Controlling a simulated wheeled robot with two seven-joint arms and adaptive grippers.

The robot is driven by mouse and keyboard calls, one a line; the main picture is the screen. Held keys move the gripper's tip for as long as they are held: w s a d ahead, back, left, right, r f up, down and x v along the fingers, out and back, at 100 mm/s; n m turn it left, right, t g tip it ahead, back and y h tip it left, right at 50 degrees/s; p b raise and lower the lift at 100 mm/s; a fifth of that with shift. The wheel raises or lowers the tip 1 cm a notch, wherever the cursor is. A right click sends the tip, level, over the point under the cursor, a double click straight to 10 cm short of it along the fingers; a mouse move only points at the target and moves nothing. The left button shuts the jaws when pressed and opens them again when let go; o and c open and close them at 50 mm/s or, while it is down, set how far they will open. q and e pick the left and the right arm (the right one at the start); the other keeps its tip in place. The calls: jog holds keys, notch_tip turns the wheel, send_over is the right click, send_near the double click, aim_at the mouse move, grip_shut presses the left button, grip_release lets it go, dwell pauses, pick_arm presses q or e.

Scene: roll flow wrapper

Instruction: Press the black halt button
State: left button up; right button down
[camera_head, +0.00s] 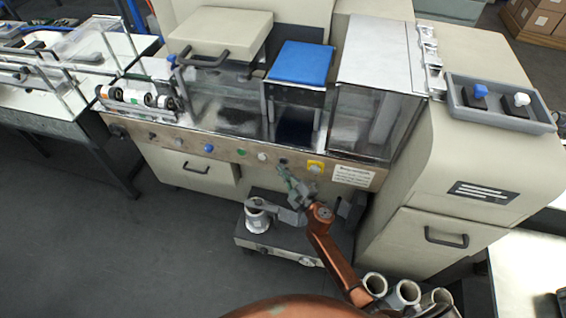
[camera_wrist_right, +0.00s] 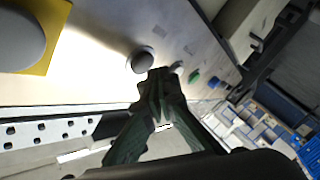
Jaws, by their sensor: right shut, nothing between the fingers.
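The black button (camera_head: 283,161) sits on the brown control strip of the machine, between a white button (camera_head: 262,155) and a yellow plate with a grey knob (camera_head: 315,167). In the right wrist view the black button (camera_wrist_right: 141,61) is a round dark cap with a pale rim, standing out from the panel. My right gripper (camera_head: 284,172) is shut and empty, just below the black button in the head view. In the right wrist view its fingertips (camera_wrist_right: 158,76) appear close to the button; I cannot tell if they touch it. My left gripper is not in view.
A green button (camera_head: 240,152) and a blue button (camera_head: 208,148) lie further left on the strip. A white label (camera_head: 353,176) is at its right. Below stands a dark unit (camera_head: 284,243) with a grey round part. Clear covers rise above the strip.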

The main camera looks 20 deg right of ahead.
jog(key=shift+w+d, duration=0.2)
jog(key=shift+w, duration=0.05)
jog(key=shift+w+d, duration=0.3)
jog(key=shift+w, duration=0.05)
dwell(0.8)
jog(key=shift+s+a, duration=0.5)
jog(key=shift+s, duration=0.25)
jog(key=s+a, duration=0.1)
jog(key=s, duration=0.1)
jog(key=s+a+p, duration=0.1)
jog(key=s+a, duration=0.1)
dwell(0.6)
jog(key=shift+s+f, duration=0.1)
dwell(0.7)
